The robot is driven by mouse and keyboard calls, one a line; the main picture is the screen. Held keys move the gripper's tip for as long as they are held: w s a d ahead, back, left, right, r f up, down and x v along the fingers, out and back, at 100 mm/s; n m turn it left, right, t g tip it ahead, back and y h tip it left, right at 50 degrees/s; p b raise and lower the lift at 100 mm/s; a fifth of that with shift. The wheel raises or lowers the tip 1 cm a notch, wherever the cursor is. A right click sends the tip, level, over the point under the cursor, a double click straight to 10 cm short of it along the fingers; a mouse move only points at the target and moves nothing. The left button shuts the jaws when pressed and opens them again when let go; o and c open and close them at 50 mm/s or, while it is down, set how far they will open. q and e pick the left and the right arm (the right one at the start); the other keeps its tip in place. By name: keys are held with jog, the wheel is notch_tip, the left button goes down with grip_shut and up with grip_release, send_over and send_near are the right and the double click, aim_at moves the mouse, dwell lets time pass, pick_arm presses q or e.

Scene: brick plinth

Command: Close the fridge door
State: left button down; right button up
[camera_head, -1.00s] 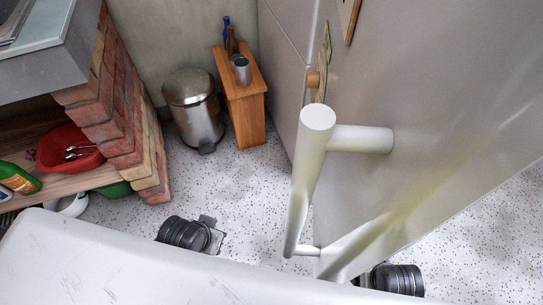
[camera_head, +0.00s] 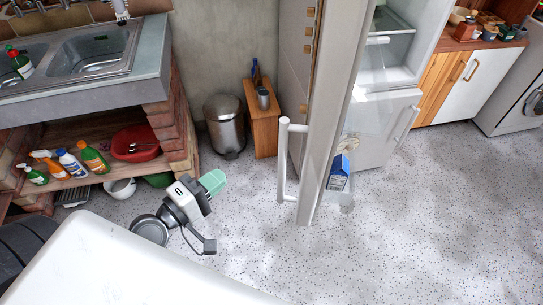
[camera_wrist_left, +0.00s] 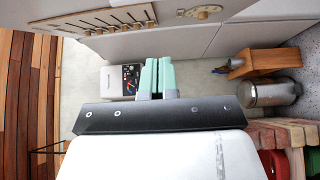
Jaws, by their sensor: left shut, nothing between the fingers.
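The fridge door (camera_head: 332,100) stands open in the head view, seen nearly edge-on. Its long white vertical handle (camera_head: 283,165) is on the left face. The open fridge body (camera_head: 385,125) is behind it to the right, with a blue and white carton (camera_head: 339,172) low on the door's inner side. My left gripper (camera_head: 213,182) has pale green fingers, shut and empty, left of the handle and apart from it. Its closed fingers also show in the left wrist view (camera_wrist_left: 158,75). My right gripper is not in view.
A brick-supported sink counter (camera_head: 155,75) with bottles and a red bowl below is at left. A metal bin (camera_head: 225,125) and a small wooden stand (camera_head: 264,125) are by the back wall. Speckled floor (camera_head: 420,230) is clear at front right.

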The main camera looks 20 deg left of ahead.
pick_arm(q)
jog(key=s+d+p+x, duration=0.1)
jog(key=p+x, duration=0.5)
jog(key=x, duration=0.7)
jog(key=shift+w+d+p, duration=0.2)
jog(key=shift+d+p, duration=0.15)
jog(key=shift+d, duration=0.25)
